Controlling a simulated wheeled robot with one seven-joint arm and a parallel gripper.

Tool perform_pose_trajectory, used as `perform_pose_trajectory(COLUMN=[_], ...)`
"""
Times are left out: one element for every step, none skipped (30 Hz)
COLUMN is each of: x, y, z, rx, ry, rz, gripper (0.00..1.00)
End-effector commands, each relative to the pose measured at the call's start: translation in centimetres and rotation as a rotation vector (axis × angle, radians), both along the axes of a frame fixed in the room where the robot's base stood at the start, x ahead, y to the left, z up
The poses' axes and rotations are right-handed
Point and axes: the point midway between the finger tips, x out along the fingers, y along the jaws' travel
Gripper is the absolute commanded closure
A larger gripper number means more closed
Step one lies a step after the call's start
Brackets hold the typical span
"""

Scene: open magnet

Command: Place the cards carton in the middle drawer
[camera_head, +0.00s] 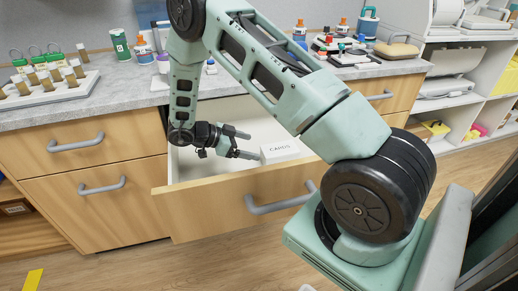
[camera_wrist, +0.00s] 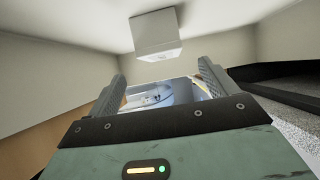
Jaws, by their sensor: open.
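The cards carton (camera_head: 281,151), a small white box lettered CARDS, is inside the open drawer (camera_head: 235,193) with its pale interior and wooden front. My gripper (camera_head: 248,143) reaches into this drawer from the left, its two fingers spread and pointing toward the carton. In the wrist view my gripper (camera_wrist: 165,76) has an empty gap between its fingers. The carton (camera_wrist: 156,36) shows beyond the fingertips, apart from them. The carton's far sides are hidden, and its contact with the drawer floor is not clear.
The grey counter (camera_head: 110,101) above the drawer holds a vial rack (camera_head: 45,80), bottles and other items. Closed drawers lie to the left. White shelves (camera_head: 480,110) stand at the right. My arm crosses in front of the drawer's right part.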

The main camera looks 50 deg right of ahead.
Motion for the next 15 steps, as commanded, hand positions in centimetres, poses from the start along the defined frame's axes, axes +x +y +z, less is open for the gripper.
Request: perform_pose_trajectory(x=[0.2,0.4,0.7,1.1,1.7,2.8,3.8,5.1,7.0,8.6,10.0,11.7,12.6,13.2,13.4], y=[0.3,0.5,0.7,0.9,1.1,1.6,2.1,2.9,4.3,5.8,7.6,10.4,12.9,15.4,19.0], z=[0.2,0.3,0.5,0.7,0.9,1.3,1.7,2.3,3.1,3.9,4.8,6.2,7.2,8.3,9.8], rx=[0.001,0.001,0.005,0.011,0.02,0.039,0.058,0.084,0.128,0.168,0.213,0.278,0.332,0.386,0.46], ry=[-0.001,-0.003,-0.011,-0.024,-0.043,-0.08,-0.115,-0.155,-0.214,-0.26,-0.304,-0.356,-0.385,-0.409,-0.426], rz=[0.001,0.004,0.017,0.037,0.067,0.124,0.183,0.256,0.371,0.47,0.575,0.725,0.841,0.954,1.106], gripper=[0.15,0.15,0.15,0.15,0.15,0.15,0.15,0.15,0.15,0.15,0.15,0.15,0.15,0.15,0.15])
